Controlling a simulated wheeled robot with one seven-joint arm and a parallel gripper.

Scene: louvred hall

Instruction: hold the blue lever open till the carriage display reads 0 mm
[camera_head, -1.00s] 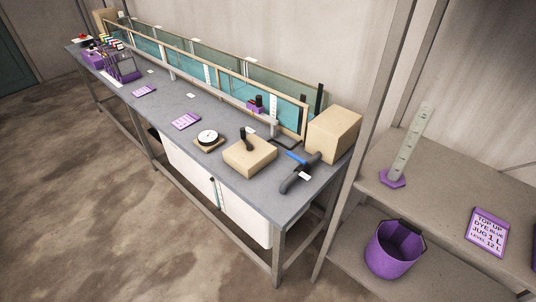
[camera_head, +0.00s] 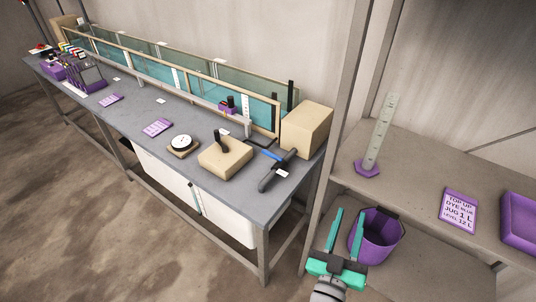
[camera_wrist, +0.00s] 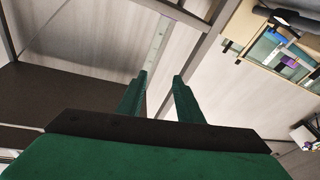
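The blue lever (camera_head: 269,154) sits on a dark grey pipe (camera_head: 268,182) at the near right end of the long bench. A small purple carriage (camera_head: 228,108) rides on the rail of the glass-walled water channel (camera_head: 150,72). I cannot read any display on it. My gripper (camera_head: 347,222) has teal fingers, spread apart with nothing between them. It is right of the bench, in front of the shelf unit and beside the purple bucket, well away from the lever. The wrist view also shows the open, empty fingers (camera_wrist: 160,82).
A tan box (camera_head: 307,128) stands at the channel's end. The shelf holds a measuring cylinder (camera_head: 380,138), a purple sign (camera_head: 459,210) and the bucket (camera_head: 376,240).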

